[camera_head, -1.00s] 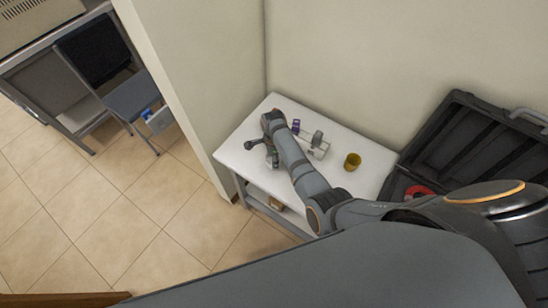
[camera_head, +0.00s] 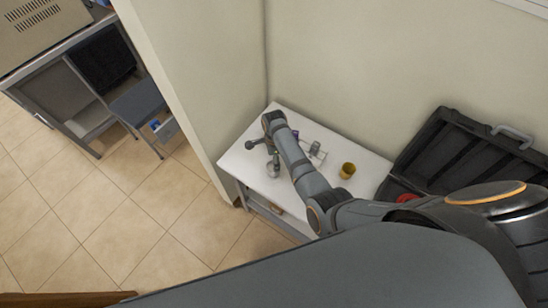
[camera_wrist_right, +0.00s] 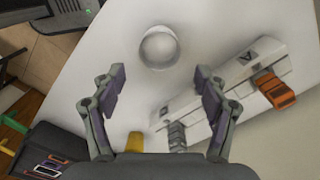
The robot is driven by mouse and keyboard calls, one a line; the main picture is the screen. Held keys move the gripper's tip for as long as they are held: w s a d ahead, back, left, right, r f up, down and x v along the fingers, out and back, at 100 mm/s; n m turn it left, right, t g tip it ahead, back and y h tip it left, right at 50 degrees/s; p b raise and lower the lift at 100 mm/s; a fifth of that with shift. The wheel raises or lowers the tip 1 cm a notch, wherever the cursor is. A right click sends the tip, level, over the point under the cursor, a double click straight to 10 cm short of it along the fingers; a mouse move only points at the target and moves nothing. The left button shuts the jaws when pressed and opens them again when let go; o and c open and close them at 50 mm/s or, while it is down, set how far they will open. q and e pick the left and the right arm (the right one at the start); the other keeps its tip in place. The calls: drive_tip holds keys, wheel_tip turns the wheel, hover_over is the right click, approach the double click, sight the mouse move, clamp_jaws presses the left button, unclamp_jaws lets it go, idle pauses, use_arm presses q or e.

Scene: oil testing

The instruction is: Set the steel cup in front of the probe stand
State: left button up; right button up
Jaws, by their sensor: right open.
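The steel cup (camera_wrist_right: 158,47) stands on the white table, seen from above in the right wrist view, beyond my fingertips and midway between them. In the head view the cup (camera_head: 272,170) shows small near the table's front left. My right gripper (camera_wrist_right: 160,88) is open and empty, with one finger on each side; nothing touches the cup in the wrist view. The probe stand appears to be the white device (camera_wrist_right: 205,108) with an orange part and a grey ribbed part, right of the cup. It is partly hidden by my arm in the head view (camera_head: 317,155). My left gripper is not in view.
A yellow cup (camera_head: 347,170) stands on the white table (camera_head: 367,187) to the right of the device. An open black case (camera_head: 440,160) lies at the right. A wall (camera_head: 390,60) rises behind the table. The left end of the table is bare.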

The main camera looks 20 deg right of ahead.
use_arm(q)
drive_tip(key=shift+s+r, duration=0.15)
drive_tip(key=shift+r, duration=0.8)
use_arm(e)
drive_tip(key=shift+r, duration=2.6)
